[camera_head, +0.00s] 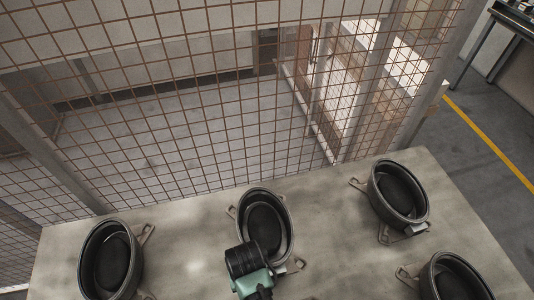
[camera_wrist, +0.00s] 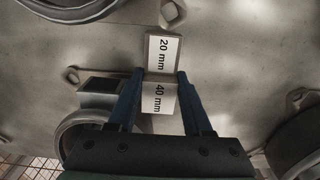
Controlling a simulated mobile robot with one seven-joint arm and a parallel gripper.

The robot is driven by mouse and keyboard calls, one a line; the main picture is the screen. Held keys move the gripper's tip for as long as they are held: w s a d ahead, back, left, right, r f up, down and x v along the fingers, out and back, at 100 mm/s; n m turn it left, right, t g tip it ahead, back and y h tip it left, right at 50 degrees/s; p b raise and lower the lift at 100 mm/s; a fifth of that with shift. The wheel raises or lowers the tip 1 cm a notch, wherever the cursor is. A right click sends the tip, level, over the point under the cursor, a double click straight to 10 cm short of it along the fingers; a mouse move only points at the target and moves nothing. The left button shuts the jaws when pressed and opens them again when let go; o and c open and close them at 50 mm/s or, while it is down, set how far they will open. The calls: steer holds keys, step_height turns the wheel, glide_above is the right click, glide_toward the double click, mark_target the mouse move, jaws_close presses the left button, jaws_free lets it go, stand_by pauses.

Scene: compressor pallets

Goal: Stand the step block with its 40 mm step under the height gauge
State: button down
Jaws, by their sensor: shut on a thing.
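The step block (camera_wrist: 160,88) shows in the wrist view, a pale grey block with white labels reading "20 mm" and "40 mm". My gripper (camera_wrist: 161,76) is shut on it, with one blue finger on each side of the 40 mm part. The 20 mm part sticks out beyond the fingertips. I cannot tell whether the block touches the table. In the head view my wrist shows as a black and green part at the bottom middle; the fingers and block are hidden there. I cannot make out the height gauge in either view.
Several black round shells with metal feet, such as the middle one (camera_head: 264,222) and the far right one (camera_head: 398,192), stand on the grey table (camera_head: 190,240). A dark-topped small block (camera_wrist: 99,86) sits by a ring-shaped shell in the wrist view. A wire mesh fence (camera_head: 200,90) rises behind the table.

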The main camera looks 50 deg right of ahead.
steer(key=d, duration=0.1)
steer(key=s+d+f, duration=0.1)
steer(key=shift+s+d+f+p, duration=0.25)
steer(key=shift+d+f+p, duration=0.1)
steer(key=shift+d, duration=0.05)
steer(key=shift+s+d+f, duration=0.2)
steer(key=shift+d+f, duration=0.15)
steer(key=shift+f, duration=0.05)
steer(key=shift+f, duration=0.15)
steer(key=shift+c, duration=1.6)
jaws_free()
steer(key=shift+f, duration=0.1)
steer(key=shift+a, duration=0.1)
step_height(320, 180, up, 12)
steer(key=shift+r, duration=0.2)
